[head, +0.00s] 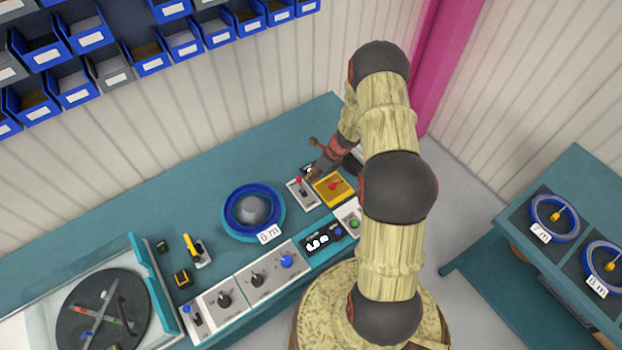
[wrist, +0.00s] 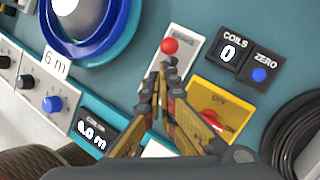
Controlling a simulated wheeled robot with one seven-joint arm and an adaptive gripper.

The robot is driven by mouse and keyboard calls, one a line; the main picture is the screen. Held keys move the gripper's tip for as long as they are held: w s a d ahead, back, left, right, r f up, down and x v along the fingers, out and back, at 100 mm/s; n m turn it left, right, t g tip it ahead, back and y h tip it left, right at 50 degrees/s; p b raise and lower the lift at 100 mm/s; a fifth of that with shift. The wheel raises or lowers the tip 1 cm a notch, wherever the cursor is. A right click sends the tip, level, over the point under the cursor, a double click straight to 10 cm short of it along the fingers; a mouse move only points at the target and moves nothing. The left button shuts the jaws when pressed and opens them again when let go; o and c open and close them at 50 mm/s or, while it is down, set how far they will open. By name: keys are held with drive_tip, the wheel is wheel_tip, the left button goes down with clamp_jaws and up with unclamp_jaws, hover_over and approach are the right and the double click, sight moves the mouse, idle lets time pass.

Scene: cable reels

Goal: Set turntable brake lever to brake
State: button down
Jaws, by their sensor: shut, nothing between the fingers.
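A lever with a red ball knob (wrist: 169,46) stands on a light plate on the bench; it also shows in the head view (head: 299,181). Its plate lettering is too small to read, so I cannot tell its marked setting. My gripper (wrist: 165,68) is shut and empty, with its fingertips right beside the red knob in the wrist view. Whether they touch it I cannot tell. In the head view my gripper (head: 309,172) is just behind and right of the lever. The blue reel (head: 253,209) sits on a round teal base left of the lever.
A yellow box with a red switch (head: 333,187) is close to the right of the lever. A coil counter (wrist: 229,50) and a black cable coil (wrist: 300,125) are nearby. A panel of knobs (head: 257,280) runs along the bench front. Blue bins (head: 90,35) hang on the wall.

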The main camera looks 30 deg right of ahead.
drive_tip(key=d+v, duration=0.1)
drive_tip(key=v, duration=1.2)
drive_tip(key=shift+f+p, duration=0.2)
drive_tip(key=shift+p, duration=0.25)
drive_tip(key=shift+d, duration=0.1)
